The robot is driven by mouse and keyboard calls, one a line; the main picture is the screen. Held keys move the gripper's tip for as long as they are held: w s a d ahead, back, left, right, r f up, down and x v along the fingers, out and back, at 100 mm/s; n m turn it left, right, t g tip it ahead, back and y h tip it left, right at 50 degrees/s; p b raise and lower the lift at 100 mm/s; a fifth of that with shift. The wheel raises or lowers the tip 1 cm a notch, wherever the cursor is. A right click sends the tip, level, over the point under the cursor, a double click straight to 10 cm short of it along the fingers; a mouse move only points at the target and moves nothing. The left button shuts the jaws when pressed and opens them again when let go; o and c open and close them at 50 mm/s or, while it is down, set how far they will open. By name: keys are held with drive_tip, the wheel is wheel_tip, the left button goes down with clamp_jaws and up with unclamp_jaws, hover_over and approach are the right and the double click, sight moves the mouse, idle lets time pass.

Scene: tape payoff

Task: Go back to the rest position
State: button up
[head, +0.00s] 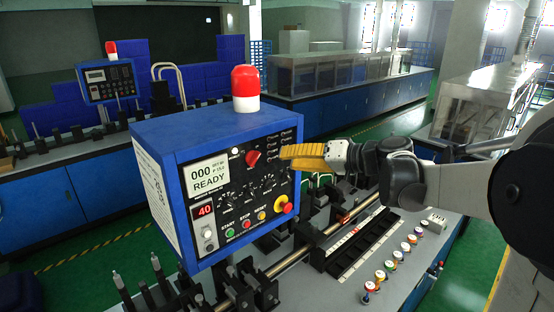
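My gripper (284,156), with yellow fingers, reaches in from the right on my arm. Its fingertips overlap the right part of the control box's front panel, near the red rotary switch (253,158). I cannot tell whether they touch the panel. The fingers overlap from this side, so their opening is unclear, and I see nothing held. The blue control box (205,127) shows "READY" and "000" on its white screen (208,175) and "40" on a red display (204,211).
A red-and-white beacon (245,88) stands on the box. Below my arm, the grey bench holds a metal rod, a black slotted tray (365,250) and several small coloured spools (381,275). Upright black fixtures (160,280) stand at front left. Green floor lies beyond.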

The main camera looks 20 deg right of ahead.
drive_tip(key=shift+s+d+r, duration=0.1)
drive_tip(key=shift+s+d, duration=0.1)
drive_tip(key=shift+s, duration=0.05)
drive_tip(key=s+a+f+g+h+b, duration=0.1)
drive_tip(key=s+a+f+h+b, duration=0.15)
drive_tip(key=s+f+b, duration=0.4)
drive_tip(key=s+a+f+g+h+b, duration=0.1)
drive_tip(key=s+a+f+g+b, duration=0.2)
drive_tip(key=f, duration=0.6)
drive_tip(key=s+a+f+h+b, duration=0.1)
drive_tip(key=s+a+f+b, duration=0.4)
drive_tip(key=f, duration=0.2)
drive_tip(key=s+d+f+n+h+b, duration=0.1)
drive_tip(key=s+f+h+b, duration=0.1)
drive_tip(key=s+f+b, duration=0.2)
drive_tip(key=s+d+f+h+b, duration=0.2)
drive_tip(key=s+f, duration=0.4)
drive_tip(key=f, duration=0.5)
drive_tip(key=h+b, duration=0.1)
drive_tip(key=b, duration=0.1)
drive_tip(key=shift+s+f+n+b, duration=0.2)
drive_tip(key=shift+s+n+b, duration=0.1)
drive_tip(key=shift+n, duration=0.1)
